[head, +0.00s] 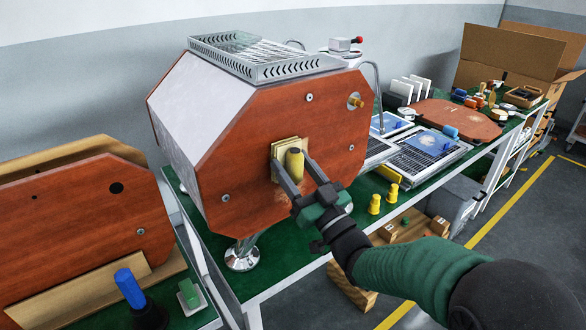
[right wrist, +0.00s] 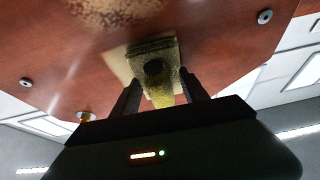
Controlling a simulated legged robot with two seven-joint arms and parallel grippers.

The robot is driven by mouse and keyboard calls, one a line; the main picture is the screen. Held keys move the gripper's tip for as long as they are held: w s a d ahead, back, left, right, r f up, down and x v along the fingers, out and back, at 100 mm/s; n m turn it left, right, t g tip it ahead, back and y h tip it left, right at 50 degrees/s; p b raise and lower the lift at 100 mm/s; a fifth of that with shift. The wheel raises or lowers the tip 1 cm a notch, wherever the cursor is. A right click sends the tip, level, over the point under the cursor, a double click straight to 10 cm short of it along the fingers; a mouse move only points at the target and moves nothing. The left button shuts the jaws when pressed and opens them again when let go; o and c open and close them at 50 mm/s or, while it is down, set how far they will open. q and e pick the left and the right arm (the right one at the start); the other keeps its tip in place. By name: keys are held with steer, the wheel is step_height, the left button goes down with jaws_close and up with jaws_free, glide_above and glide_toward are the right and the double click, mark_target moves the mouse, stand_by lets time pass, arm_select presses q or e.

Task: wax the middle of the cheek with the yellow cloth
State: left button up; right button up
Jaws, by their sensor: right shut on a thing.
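The cheek (head: 240,180) is the red-brown wooden side panel of the espresso machine, upright and facing me. My right gripper (head: 292,172) is shut on the knob, one finger on each side. The right wrist view shows the pad (right wrist: 138,52) lying flat against or very close to the wood; I cannot tell if it touches. A paler, mottled patch (right wrist: 115,10) lies on the cheek beside the pad. My left gripper is not in view.
A second wooden panel (head: 70,225) stands at the left, near a blue-handled tool (head: 130,288) and a green block (head: 189,293). Another cheek panel (head: 455,118) lies farther back. A metal grate (head: 262,58) tops the machine.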

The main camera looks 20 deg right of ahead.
mark_target(271, 152)
steer(key=shift+r+p, duration=0.3)
steer(key=shift+r, duration=0.2)
steer(key=shift+a, duration=0.1)
steer(key=shift+s+a+b, duration=0.2)
steer(key=shift+a+b, duration=0.1)
steer(key=shift+a, duration=0.3)
steer(key=shift+s+a+r, duration=0.1)
steer(key=shift+s+a, duration=0.25)
steer(key=shift+a, duration=0.45)
